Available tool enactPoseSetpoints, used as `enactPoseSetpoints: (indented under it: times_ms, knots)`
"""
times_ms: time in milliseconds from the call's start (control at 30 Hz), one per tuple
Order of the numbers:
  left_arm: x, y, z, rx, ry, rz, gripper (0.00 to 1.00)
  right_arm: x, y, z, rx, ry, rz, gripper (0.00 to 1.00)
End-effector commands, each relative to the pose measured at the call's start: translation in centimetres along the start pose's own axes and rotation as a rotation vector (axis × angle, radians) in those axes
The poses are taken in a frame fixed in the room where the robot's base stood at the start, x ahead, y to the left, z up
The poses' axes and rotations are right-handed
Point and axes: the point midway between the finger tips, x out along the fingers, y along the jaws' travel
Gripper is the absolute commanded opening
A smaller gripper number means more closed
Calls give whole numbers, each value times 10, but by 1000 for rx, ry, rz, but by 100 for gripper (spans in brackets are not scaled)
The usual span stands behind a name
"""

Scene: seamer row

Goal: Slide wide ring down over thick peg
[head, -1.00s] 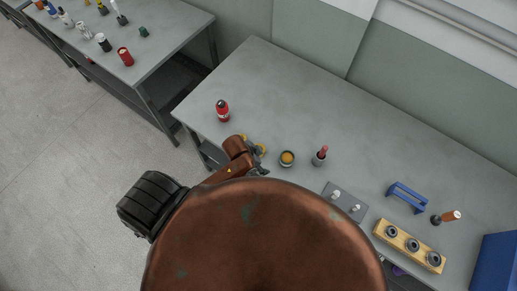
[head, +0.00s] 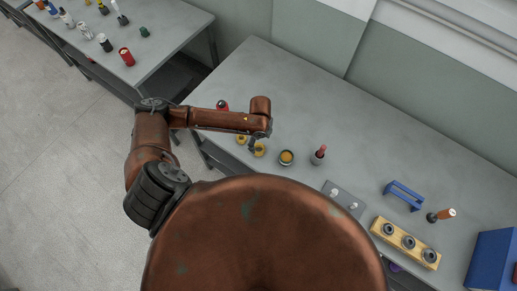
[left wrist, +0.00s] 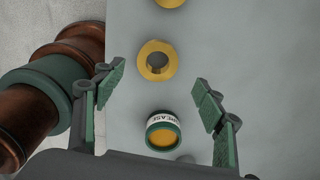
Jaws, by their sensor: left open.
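Two yellow rings lie flat on the grey table: one at the left (head: 241,139) and one closer to my gripper (head: 260,151). I cannot tell which is the wide one. My left gripper (head: 256,143) is open and empty above them. In the left wrist view, one yellow ring (left wrist: 152,72) shows between the open fingers (left wrist: 157,78), with grey table through its hole; the other (left wrist: 170,3) is cut off at the top edge. A grey plate (head: 344,203) carries two short pale pegs (head: 334,192); which is thicker is unclear. My right gripper is not in view.
A grease tin (head: 287,158) stands right of the rings and shows in the left wrist view (left wrist: 163,140). Beyond are a red-topped item (head: 318,155), blue frame (head: 403,195) and wooden block (head: 387,238). A red bottle (head: 222,105) is partly hidden by my arm.

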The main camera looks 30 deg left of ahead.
Motion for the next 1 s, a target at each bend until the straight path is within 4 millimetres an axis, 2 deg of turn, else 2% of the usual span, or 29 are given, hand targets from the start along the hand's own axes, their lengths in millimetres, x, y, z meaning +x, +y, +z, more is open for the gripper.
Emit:
enactPoseSetpoints:
  times_ms: [233, 400, 667, 1000]
  knots:
    - [31, 6, 3, -2, -1, 1, 64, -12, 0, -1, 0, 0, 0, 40]
    - [50, 5, 3, -1, -1, -1, 64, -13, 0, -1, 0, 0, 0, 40]
    - [54, 5, 2, 0, 0, -3, 64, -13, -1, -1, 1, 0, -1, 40]
    - [53, 4, 2, 0, 0, -3, 42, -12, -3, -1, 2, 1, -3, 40]
